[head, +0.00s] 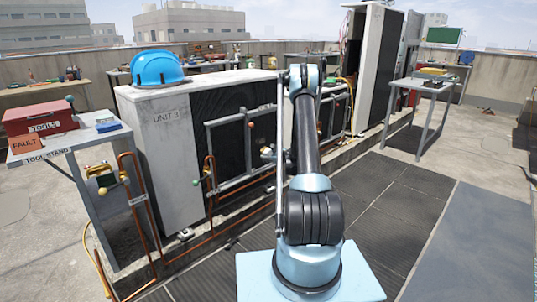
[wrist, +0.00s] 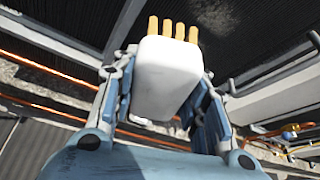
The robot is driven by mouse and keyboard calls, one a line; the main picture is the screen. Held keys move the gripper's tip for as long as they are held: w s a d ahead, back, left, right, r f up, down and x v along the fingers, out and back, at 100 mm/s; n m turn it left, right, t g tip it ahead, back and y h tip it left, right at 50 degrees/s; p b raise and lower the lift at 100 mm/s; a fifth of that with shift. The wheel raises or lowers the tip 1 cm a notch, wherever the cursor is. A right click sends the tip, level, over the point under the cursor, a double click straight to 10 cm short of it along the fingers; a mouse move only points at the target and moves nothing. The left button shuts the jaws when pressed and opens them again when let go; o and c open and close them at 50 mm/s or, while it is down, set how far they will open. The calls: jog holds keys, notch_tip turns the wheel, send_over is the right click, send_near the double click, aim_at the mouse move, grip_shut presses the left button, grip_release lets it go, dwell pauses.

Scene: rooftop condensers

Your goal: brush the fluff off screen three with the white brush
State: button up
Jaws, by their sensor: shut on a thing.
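My gripper (wrist: 163,80) is shut on the white brush (wrist: 165,65), with one finger on each side of its block. The brush's tan bristles point to the top of the wrist view, towards a dark screen (wrist: 265,25). In the head view, the dark screen (head: 230,105) is on the front of the grey cabinet marked UNIT 3 (head: 165,150). My arm hides part of that front, and the brush is not clear there.
Grey rails and copper pipes (head: 210,170) with valves stand in front of the screen. A blue hard hat (head: 158,68) sits on the cabinet. A tool stand (head: 50,148) with a red toolbox (head: 40,118) is at left. Dark mats (head: 400,205) lie clear at right.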

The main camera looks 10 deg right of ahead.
aim_at(257, 152)
jog(key=shift+w+a+f, duration=0.1)
jog(key=shift+w+f, duration=0.15)
jog(key=shift+f, duration=0.2)
jog(key=shift+w+a, duration=0.85)
jog(key=shift+w, duration=0.35)
jog(key=shift+w+a, duration=0.85)
jog(key=shift+w, duration=0.3)
jog(key=shift+w+a, duration=0.55)
jog(key=shift+w, duration=0.25)
jog(key=shift+w+d, duration=0.1)
jog(key=shift+d, duration=0.05)
